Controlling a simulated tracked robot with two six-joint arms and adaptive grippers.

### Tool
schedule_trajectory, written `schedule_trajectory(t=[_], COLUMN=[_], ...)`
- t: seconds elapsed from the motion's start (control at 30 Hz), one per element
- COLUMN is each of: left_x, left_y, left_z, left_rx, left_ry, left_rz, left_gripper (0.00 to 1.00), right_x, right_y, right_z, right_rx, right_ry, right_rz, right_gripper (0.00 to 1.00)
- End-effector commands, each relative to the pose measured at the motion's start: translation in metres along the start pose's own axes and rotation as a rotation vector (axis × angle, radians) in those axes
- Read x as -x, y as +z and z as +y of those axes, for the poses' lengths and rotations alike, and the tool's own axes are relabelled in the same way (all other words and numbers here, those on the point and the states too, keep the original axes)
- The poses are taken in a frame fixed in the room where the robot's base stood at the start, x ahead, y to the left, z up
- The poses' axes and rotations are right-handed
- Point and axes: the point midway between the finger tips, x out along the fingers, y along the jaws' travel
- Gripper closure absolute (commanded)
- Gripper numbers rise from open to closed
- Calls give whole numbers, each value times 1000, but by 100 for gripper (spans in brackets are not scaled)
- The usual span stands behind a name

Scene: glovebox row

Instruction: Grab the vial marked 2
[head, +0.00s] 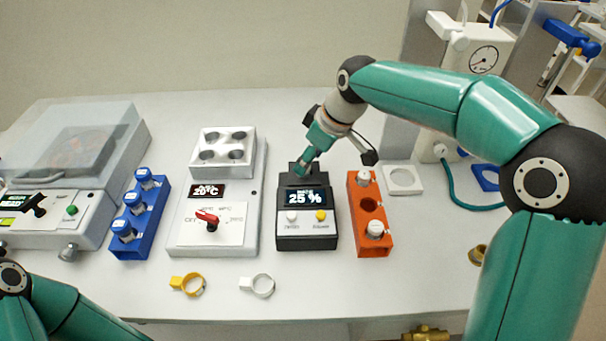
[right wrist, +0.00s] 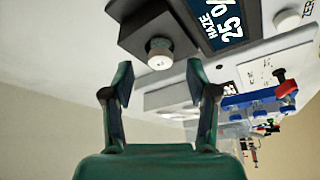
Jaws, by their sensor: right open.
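A white-capped vial (right wrist: 160,53) stands in the black haze meter (head: 308,228), which reads 25 %. No number is readable on this vial. In the head view my right gripper hides the vial. My right gripper (head: 301,168) is over the back of the meter. In the right wrist view its two fingers (right wrist: 159,85) are apart, with the cap beyond them and roughly centred between them; nothing is held. The orange rack (head: 374,248) has a white-capped vial at the back (head: 363,177) and one at the front (head: 375,228). Its middle hole is empty. My left gripper is out of view.
A blue rack (head: 132,250) with several capped vials stands left of a white heater block (head: 212,195) with a red knob. A clear-lidded machine (head: 75,150) is at far left.

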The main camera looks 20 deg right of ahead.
Motion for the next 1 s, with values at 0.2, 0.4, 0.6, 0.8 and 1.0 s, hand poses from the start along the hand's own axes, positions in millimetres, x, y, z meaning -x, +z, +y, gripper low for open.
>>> schedule_trajectory(t=[0.2, 0.4, 0.6, 0.8, 1.0], left_x=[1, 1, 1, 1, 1], left_y=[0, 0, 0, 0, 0], left_z=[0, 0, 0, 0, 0], left_rx=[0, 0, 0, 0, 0], left_ry=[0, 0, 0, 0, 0], left_rz=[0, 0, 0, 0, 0], left_gripper=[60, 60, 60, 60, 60], right_x=[-22, -23, -22, -22, -22], right_y=[0, 0, 0, 0, 0], right_z=[0, 0, 0, 0, 0], right_rx=[0, 0, 0, 0, 1], right_ry=[0, 0, 0, 0, 0], right_rz=[-1, 0, 0, 1, 1], right_gripper=[42, 42, 72, 100, 100])
